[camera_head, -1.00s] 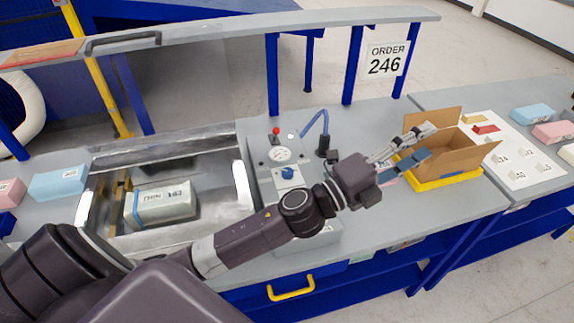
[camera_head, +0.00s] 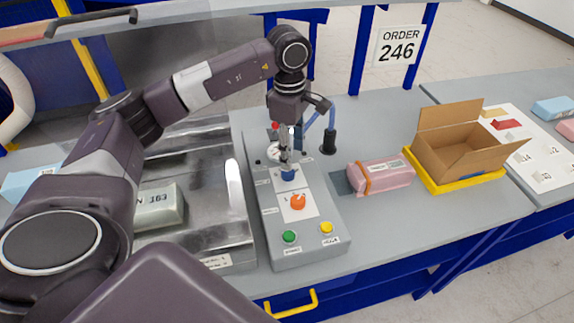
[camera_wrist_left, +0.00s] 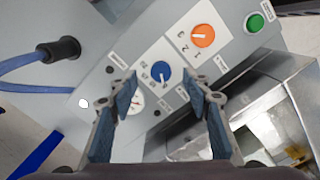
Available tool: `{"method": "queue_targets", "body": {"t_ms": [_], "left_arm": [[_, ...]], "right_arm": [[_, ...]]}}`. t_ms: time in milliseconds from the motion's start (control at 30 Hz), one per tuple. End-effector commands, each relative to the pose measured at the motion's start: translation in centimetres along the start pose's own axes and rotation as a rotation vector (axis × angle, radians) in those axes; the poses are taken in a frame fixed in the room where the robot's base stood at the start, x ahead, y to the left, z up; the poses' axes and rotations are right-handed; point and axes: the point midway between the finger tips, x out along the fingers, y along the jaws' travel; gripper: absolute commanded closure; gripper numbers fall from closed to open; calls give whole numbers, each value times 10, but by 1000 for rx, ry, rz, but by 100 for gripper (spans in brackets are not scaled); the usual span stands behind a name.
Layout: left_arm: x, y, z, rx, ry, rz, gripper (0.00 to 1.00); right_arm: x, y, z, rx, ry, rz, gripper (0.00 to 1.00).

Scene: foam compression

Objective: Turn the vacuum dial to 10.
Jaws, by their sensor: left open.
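The blue dial (camera_head: 288,175) sits on the grey control box, below the round gauge (camera_head: 275,152). In the left wrist view the blue dial (camera_wrist_left: 161,74) has printed numbers beside it, too small to read surely. My left gripper (camera_head: 287,163) points down over the blue dial and partly covers the gauge. In the left wrist view its two fingers (camera_wrist_left: 161,84) are open, one on each side of the dial with gaps showing. I cannot tell whether the tips are down at knob height. My right gripper is not in view.
An orange dial (camera_head: 298,202), a green button (camera_head: 289,237) and a yellow button (camera_head: 327,228) are on the same box. A pink banded block (camera_head: 382,176) and an open carton (camera_head: 455,150) are at right; a metal chamber (camera_head: 215,225) is at left.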

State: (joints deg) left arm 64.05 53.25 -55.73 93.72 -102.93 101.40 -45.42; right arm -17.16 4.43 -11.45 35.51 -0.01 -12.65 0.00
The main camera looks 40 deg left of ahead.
Motion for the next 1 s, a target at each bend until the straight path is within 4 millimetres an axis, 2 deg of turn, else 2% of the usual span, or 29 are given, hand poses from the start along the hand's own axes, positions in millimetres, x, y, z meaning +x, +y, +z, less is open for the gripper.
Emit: {"method": "queue_targets", "body": {"t_ms": [67, 167, 500, 600, 733, 967, 1000], "left_arm": [[-2, 1, -13, -6, 38, -2, 55], [4, 0, -18, -9, 53, -8, 55], [55, -1, -19, -8, 50, -9, 55], [65, 0, -20, -9, 49, -7, 55], [72, 0, -20, -8, 48, -6, 55], [74, 0, -20, -7, 48, -5, 55], [73, 0, -20, -7, 48, -5, 60]], "right_arm": [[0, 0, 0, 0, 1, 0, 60], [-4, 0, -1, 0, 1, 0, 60], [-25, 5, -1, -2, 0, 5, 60], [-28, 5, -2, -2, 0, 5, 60], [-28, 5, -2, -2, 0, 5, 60], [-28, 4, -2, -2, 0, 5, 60], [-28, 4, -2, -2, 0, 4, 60]]}}
